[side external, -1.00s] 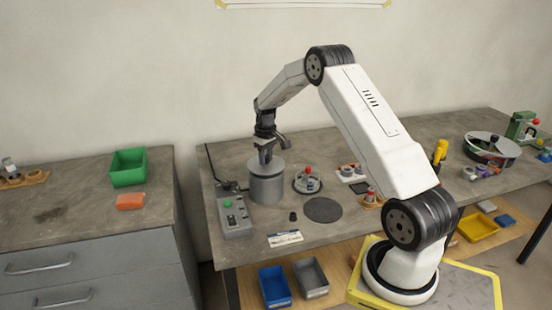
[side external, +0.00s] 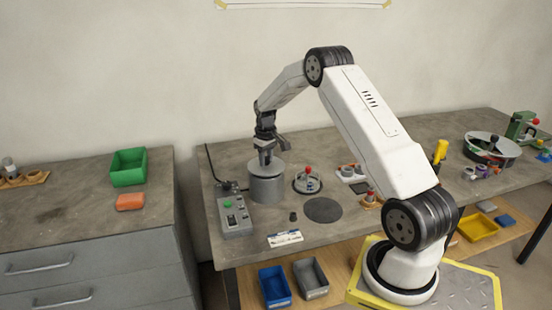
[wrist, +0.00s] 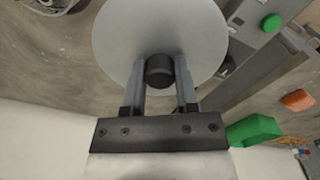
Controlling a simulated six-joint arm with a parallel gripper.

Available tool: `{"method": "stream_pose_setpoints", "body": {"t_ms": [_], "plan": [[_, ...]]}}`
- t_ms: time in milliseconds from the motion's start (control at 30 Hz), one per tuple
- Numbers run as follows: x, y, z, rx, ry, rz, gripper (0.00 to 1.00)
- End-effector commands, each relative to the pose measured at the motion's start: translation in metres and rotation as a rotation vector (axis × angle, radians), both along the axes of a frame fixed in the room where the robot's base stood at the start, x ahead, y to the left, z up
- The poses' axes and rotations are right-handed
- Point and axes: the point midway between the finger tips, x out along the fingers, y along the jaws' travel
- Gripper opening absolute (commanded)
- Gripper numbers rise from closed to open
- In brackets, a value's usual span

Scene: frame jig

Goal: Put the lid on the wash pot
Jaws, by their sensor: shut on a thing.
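The wash pot (side external: 268,189) is a grey metal cylinder on the bench, beside a grey control box. The lid (side external: 279,168) is a flat grey disc on top of the pot, and it fills the upper middle of the wrist view (wrist: 125,40). The lid has a dark round knob (wrist: 159,70) at its middle. My gripper (side external: 265,163) points down over the pot and is shut on the knob, with one finger on each side of it in the wrist view (wrist: 160,75). The wrist view hides the pot under the lid, so I cannot tell exactly how the lid is seated.
The control box (side external: 234,215) with a green button stands close to the pot's left. A round fixture with a red knob (side external: 308,178) stands to its right. A dark round mat (side external: 323,210) and a small black piece (side external: 293,216) lie in front.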

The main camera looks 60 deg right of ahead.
Motion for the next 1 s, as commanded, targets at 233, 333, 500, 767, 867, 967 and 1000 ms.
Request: {"method": "stream_pose_setpoints", "body": {"t_ms": [233,333,500,767,867,967,1000], "plan": [[0.0002,-0.0002,-0.0061,0.000,-0.001,0.000,0.00],[0.0003,-0.0002,-0.0081,0.000,-0.001,0.000,0.00],[0.0003,-0.0002,-0.0099,0.000,-0.001,0.000,0.00],[0.0002,-0.0002,-0.0100,0.000,-0.001,0.000,0.00],[0.0002,-0.0002,-0.0100,0.000,-0.001,0.000,0.43],[0.0002,-0.0002,-0.0100,0.000,-0.001,0.000,0.75],[0.0002,-0.0002,-0.0101,0.000,-0.001,0.000,0.78]]}}
